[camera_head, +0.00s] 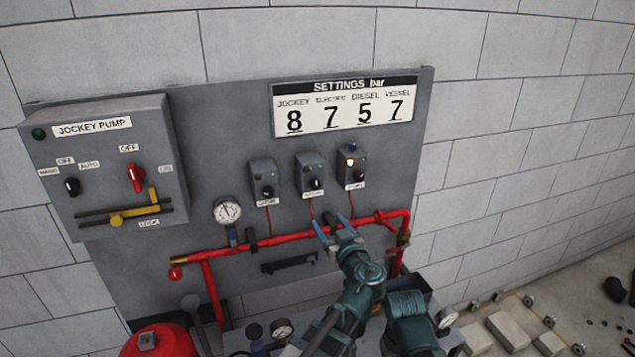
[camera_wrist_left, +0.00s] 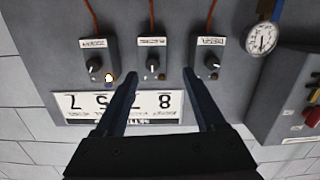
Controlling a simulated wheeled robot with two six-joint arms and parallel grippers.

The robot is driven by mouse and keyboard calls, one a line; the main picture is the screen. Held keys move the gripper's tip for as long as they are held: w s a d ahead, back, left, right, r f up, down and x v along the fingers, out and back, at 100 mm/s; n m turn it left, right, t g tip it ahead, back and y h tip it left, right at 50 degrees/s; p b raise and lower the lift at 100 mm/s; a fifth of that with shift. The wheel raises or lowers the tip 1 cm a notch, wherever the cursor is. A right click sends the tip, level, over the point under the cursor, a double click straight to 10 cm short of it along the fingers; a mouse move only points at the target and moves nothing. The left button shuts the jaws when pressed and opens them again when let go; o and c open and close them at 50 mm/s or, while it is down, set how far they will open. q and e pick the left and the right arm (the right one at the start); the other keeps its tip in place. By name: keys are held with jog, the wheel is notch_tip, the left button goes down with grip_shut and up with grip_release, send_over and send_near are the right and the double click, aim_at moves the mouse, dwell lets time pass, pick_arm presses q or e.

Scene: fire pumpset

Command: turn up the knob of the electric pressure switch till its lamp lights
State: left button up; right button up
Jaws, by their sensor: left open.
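Three grey pressure switches with black knobs hang in a row on the panel. The middle switch (camera_head: 310,176) has a label that seems to read electric, though small; its lamp looks dark. It also shows upside down in the left wrist view (camera_wrist_left: 151,50), with its knob (camera_wrist_left: 152,64). The right switch (camera_head: 352,170) has a lit lamp (camera_head: 351,162). The left switch (camera_head: 264,181) looks unlit. My left gripper (camera_head: 329,222) is open and empty, below the switches. In the left wrist view its fingers (camera_wrist_left: 160,80) straddle the middle switch's line, apart from it. My right gripper is not in view.
A red pipe (camera_head: 290,237) runs beneath the switches, with a pressure gauge (camera_head: 228,211) at left. A jockey pump box (camera_head: 105,190) juts out further left. A settings board (camera_head: 345,105) hangs above: jockey 8, electric 7, diesel 5, vessel 7.

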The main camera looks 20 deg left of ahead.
aim_at(316, 186)
pick_arm(q)
jog(key=shift+t, duration=0.6)
jog(key=x, duration=0.4)
jog(key=r+x, duration=0.1)
jog(key=x, duration=0.4)
jog(key=d+r+x, duration=0.1)
jog(key=x, duration=0.4)
jog(key=shift+w, duration=0.4)
grip_shut()
